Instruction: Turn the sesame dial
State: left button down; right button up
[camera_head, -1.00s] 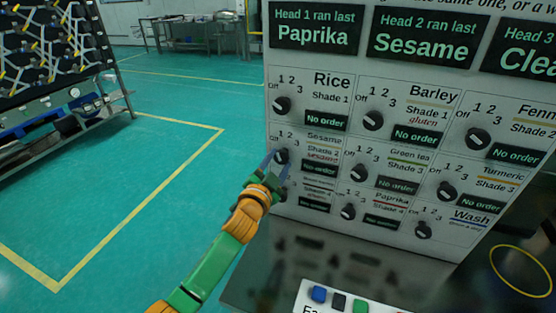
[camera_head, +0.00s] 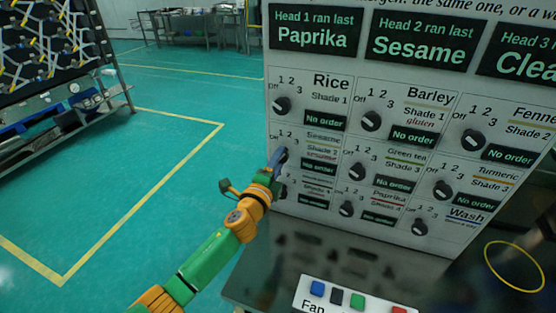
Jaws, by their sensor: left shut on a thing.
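The sesame dial (camera_head: 282,154) is a black knob at the left edge of the white panel (camera_head: 345,65), in the second row, below the Rice dial. The Sesame label and a "No order" display stand to its right. My right gripper is not in view.
Other dials surround it: Rice (camera_head: 281,105) above, Green tea (camera_head: 356,172) to the right. A dark table (camera_head: 330,262) below carries a white plate with coloured buttons (camera_head: 350,300). Open green floor (camera_head: 120,190) lies left; a rack (camera_head: 60,80) stands far left.

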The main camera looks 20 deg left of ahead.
pick_arm(q)
jog(key=m, duration=0.4)
jog(key=shift+m+p, duration=0.4)
jog(key=shift+m, duration=0.3)
jog(key=shift+c, duration=1.4)
grip_release()
jog(key=s, duration=0.7)
jog(key=shift+a, duration=0.15)
